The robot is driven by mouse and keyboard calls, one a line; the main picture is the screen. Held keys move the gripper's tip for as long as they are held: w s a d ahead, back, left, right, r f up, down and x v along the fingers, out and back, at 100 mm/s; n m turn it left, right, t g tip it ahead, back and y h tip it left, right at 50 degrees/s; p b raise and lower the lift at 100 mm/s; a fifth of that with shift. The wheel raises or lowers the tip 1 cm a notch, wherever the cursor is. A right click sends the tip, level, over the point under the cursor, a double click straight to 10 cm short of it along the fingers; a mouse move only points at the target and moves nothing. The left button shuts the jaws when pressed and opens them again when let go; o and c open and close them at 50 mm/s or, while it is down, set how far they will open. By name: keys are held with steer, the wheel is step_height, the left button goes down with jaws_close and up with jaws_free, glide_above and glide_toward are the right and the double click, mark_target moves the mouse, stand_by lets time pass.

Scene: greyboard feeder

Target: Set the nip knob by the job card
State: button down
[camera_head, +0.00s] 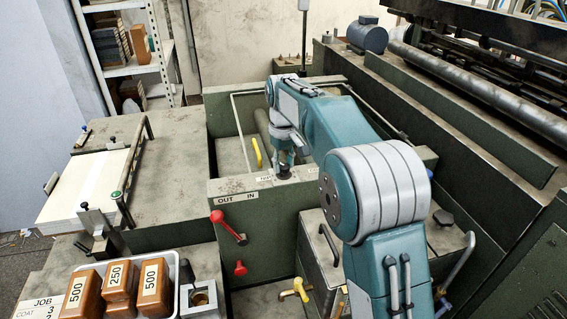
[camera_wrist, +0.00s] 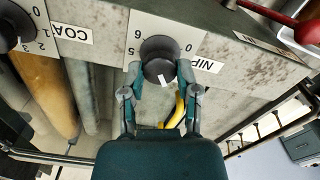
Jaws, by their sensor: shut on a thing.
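The nip knob (camera_wrist: 158,48) is a dark round knob with a white pointer mark, on a pale dial plate beside a NIP label (camera_wrist: 205,63). The numbers 5, 6 and 0 show on its plate; the pointer faces the lower edge of the wrist view, towards my gripper. My gripper (camera_wrist: 160,72) is shut on the knob, one finger on each side. In the head view my gripper (camera_head: 284,163) is over the panel top and largely hides the knob. The job card (camera_head: 40,306) at the lower left reads JOB and COAT 3; its lower part is cut off.
The coat knob (camera_wrist: 14,26) sits beside the nip knob in the wrist view. A red lever (camera_head: 228,227) sticks out by the OUT/IN label. A tray (camera_head: 172,262) holds brown weights marked 500 and 250. Rollers (camera_head: 470,88) lie at right.

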mark_target(283, 165)
steer(key=shift+f+n, duration=0.2)
steer(key=shift+n, duration=0.5)
steer(key=shift+c, duration=1.7)
jaws_free()
steer(key=shift+r, duration=0.2)
step_height(283, 165, up, 12)
steer(key=shift+a+f, duration=0.15)
steer(key=shift+f, duration=0.05)
